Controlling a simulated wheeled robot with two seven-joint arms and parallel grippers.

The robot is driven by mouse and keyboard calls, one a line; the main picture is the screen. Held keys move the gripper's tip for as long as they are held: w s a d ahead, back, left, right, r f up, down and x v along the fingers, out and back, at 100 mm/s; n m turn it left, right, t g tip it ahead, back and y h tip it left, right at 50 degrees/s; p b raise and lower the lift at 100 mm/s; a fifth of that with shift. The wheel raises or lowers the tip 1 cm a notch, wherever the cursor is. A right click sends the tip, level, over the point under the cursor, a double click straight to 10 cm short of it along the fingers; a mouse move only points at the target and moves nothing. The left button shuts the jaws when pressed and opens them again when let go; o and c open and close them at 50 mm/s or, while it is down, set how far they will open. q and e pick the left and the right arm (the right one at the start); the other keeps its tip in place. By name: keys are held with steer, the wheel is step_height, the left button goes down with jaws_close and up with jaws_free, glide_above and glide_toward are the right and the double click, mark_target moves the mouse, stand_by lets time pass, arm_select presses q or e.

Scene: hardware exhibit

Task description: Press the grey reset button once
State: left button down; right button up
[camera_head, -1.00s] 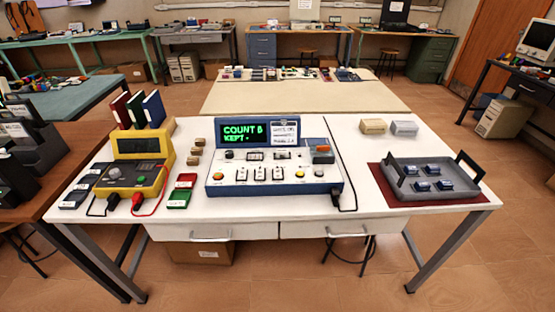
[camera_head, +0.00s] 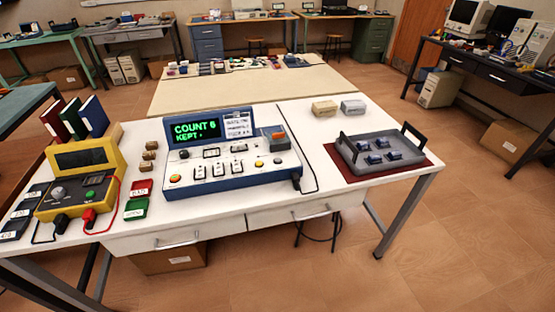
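The blue and white console (camera_head: 228,180) stands on the white table. Its screen (camera_head: 195,132) shows green text that seems to read "COUNT 6" and "KEPT". A small pale grey or white button (camera_head: 278,161) is on the right of its panel, beside a yellow button (camera_head: 259,163). I cannot read its label. A red button (camera_head: 175,179) with a yellow surround is at the panel's front left, and several switches run between. An orange-topped block (camera_head: 275,138) is at the right. Neither of my grippers is in view.
A yellow meter (camera_head: 88,158) with cables stands left of the console, with red (camera_head: 142,188) and green (camera_head: 135,209) blocks between. A grey tray (camera_head: 370,151) with several blue parts sits on a dark red mat at right. Floor is clear at front right.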

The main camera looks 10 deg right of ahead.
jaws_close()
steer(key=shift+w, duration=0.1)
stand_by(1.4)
